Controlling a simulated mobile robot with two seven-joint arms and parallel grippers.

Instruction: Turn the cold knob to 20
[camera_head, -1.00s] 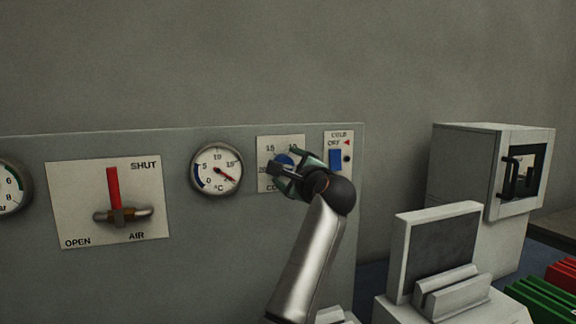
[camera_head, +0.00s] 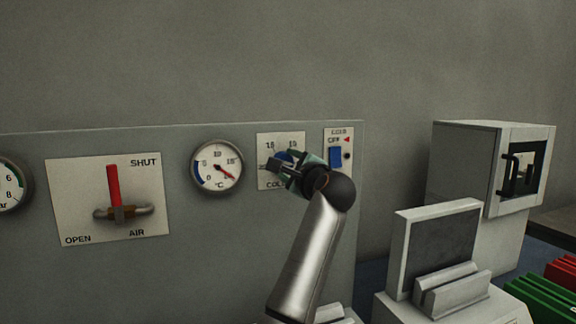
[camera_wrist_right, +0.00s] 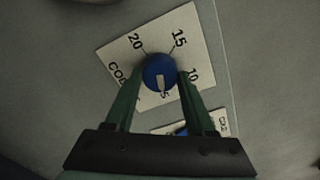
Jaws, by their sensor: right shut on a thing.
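The blue cold knob (camera_wrist_right: 160,72) sits on a white plate (camera_wrist_right: 113,48) marked 5, 10, 15, 20 and COLD. In the right wrist view its white pointer mark points down the picture, close to the 5. My right gripper (camera_wrist_right: 160,80) has one green finger on each side of the knob and is shut on it. In the head view the gripper (camera_head: 284,163) covers much of the knob (camera_head: 285,156) and part of the plate (camera_head: 266,142). My left gripper is not in view.
A °C dial (camera_head: 217,166) with a red needle is left of the plate. A blue switch (camera_head: 335,157) is close on the right. Further left is a red-handled air valve (camera_head: 114,190). A white box (camera_head: 470,165) and a grey-faced stand (camera_head: 440,250) are at right.

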